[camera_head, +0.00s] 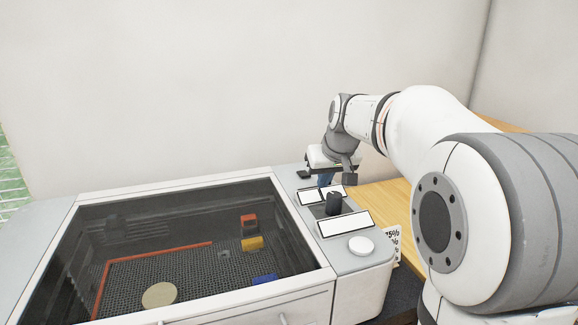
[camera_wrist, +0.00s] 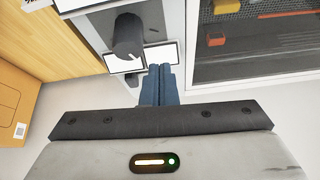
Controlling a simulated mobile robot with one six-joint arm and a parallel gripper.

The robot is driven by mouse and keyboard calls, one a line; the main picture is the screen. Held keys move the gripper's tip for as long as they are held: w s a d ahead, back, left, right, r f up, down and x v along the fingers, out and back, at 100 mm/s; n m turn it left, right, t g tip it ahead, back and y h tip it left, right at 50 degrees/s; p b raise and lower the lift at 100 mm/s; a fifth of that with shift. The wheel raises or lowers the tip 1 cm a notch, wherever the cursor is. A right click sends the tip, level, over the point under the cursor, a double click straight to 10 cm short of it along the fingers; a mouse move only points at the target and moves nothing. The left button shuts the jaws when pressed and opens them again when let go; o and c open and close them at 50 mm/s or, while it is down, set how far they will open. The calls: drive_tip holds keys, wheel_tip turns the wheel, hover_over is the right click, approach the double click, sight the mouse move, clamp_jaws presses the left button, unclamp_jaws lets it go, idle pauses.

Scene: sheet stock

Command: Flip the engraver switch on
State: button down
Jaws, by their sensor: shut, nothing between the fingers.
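The engraver (camera_head: 355,262) is a white and grey machine with a dark see-through lid and a control panel along its right side. A black knob (camera_head: 333,204) stands up from the panel between white labels; it also shows above my fingers in the wrist view (camera_wrist: 127,38). A small dark piece (camera_head: 303,174) sits at the panel's back end; it looks like a switch, but its position is too small to read. My gripper (camera_head: 325,181) is over the back part of the panel, behind the knob. Its blue fingers (camera_wrist: 160,72) are shut together and empty. I cannot tell whether they touch the panel.
A round white button (camera_head: 361,246) is at the panel's front. Under the lid (camera_head: 190,245) lie a round tan disc (camera_head: 159,295) and small red, yellow and blue pieces. A wooden surface (camera_head: 388,197) and a cardboard box (camera_wrist: 12,105) are beside the engraver. A wall stands behind.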

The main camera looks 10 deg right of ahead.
drive_tip(key=w+r+t, duration=0.1)
drive_tip(key=w+r, duration=0.1)
drive_tip(key=w, duration=0.5)
drive_tip(key=w+d+r+n+t, duration=0.1)
drive_tip(key=w+r, duration=0.1)
drive_tip(key=w, duration=0.6)
drive_tip(key=shift+w+p, duration=0.15)
drive_tip(key=shift+p, duration=0.2)
drive_tip(key=shift+d, duration=0.1)
drive_tip(key=p, duration=0.2)
hover_over(305, 174)
drive_tip(key=s, duration=0.3)
drive_tip(key=shift+y, duration=0.3)
drive_tip(key=f, duration=0.7)
drive_tip(key=shift+w+d, duration=0.2)
drive_tip(key=shift+d, duration=0.05)
wheel_tip(305, 174, down, 4)
drive_tip(key=shift+w+r+p, duration=0.1)
drive_tip(key=shift+r+p, duration=0.1)
drive_tip(key=shift+p, duration=0.2)
drive_tip(key=shift+f, duration=0.65)
